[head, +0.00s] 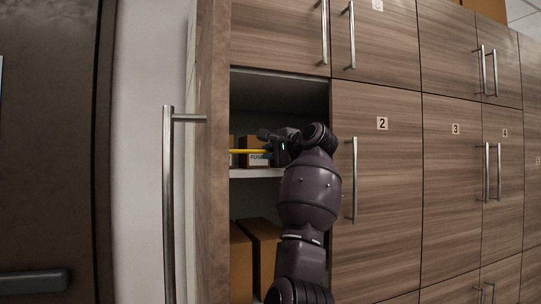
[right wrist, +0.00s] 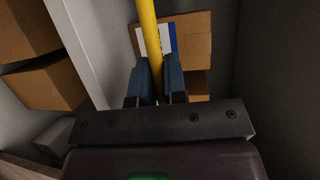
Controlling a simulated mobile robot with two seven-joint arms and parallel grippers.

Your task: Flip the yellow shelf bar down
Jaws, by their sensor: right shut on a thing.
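The yellow shelf bar (head: 247,152) runs across the front of the open cabinet, above the white shelf. In the right wrist view the yellow bar (right wrist: 150,36) passes between the two blue fingers. My right gripper (head: 270,147) reaches into the cabinet opening and is shut on the bar. The fingers show up close in the right wrist view (right wrist: 157,80). The far end of the bar and its mounting are hidden. My left gripper is in neither view.
A labelled box (head: 256,160) stands on the shelf (head: 262,173) behind the bar. Brown boxes (head: 262,245) fill the compartment below. The open cabinet door (head: 212,220) with a long handle (head: 169,200) is close on the left. Closed door 2 (head: 385,190) bounds the opening on the right.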

